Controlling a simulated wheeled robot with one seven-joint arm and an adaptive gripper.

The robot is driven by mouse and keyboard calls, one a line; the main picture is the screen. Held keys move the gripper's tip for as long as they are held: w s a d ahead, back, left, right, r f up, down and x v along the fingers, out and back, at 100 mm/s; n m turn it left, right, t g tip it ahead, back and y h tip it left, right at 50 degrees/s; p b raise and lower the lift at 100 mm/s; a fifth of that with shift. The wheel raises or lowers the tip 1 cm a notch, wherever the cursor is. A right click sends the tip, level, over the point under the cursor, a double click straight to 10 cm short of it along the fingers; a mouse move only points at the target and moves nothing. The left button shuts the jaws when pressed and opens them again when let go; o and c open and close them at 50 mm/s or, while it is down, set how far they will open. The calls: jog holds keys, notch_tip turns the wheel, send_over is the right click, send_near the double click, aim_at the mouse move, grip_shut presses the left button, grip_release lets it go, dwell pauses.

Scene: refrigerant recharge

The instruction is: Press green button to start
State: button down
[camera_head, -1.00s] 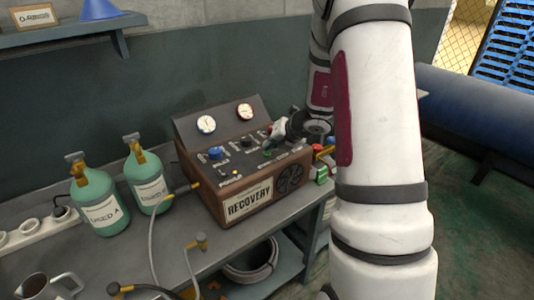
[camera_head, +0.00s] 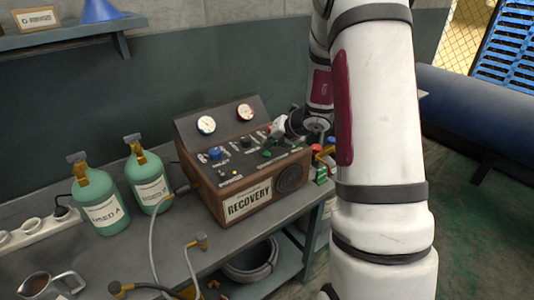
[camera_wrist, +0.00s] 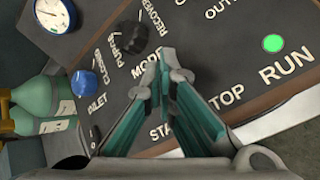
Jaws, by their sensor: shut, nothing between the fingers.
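The recovery machine (camera_head: 245,199) is a brown box with a dark sloped panel on the bench. My gripper (camera_wrist: 165,68) is shut and empty, its teal fingers meeting over the panel between the MODE and STOP labels. In the head view my gripper (camera_head: 272,138) is over the panel's right half. A green spot (camera_head: 267,154) shows below it; I cannot tell whether it is the button or a fingertip. The fingers partly cover the START label, and no green button shows there in the wrist view. A bright green round light (camera_wrist: 273,43) glows above RUN.
Two green cylinders (camera_head: 101,205) (camera_head: 149,184) stand left of the machine. Hoses and a brass fitting (camera_head: 197,242) lie in front. A blue knob (camera_wrist: 84,84), black knob (camera_wrist: 129,38) and gauge (camera_wrist: 58,14) stand on the panel near my fingers. Small bottles (camera_head: 320,170) are at the right.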

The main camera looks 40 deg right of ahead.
aim_at(269, 153)
jog(key=shift+s+r+p, duration=0.15)
jog(key=shift+r+p, duration=1.55)
jog(key=shift+r, duration=0.45)
jog(key=shift+r+p, duration=0.6)
jog(key=shift+r, duration=0.3)
jog(key=s+a+r+n+g+y, duration=0.1)
jog(key=s+a+r+n+y, duration=0.1)
jog(key=s+a+r+n, duration=0.7)
jog(key=s+a+r+n+g+y, duration=0.1)
jog(key=s+a+r+n, duration=0.3)
jog(key=a+r+n, duration=0.7)
jog(key=s+a+n+h, duration=0.1)
jog(key=s+n+h, duration=0.1)
jog(key=s+n, duration=0.8)
jog(key=s+a+n+g+h, duration=0.1)
jog(key=s+n+h, duration=0.1)
jog(key=s+n, duration=0.9)
jog(key=shift+a+f+n+g, duration=0.3)
jog(key=shift+a+n, duration=0.05)
jog(key=shift+n, duration=0.85)
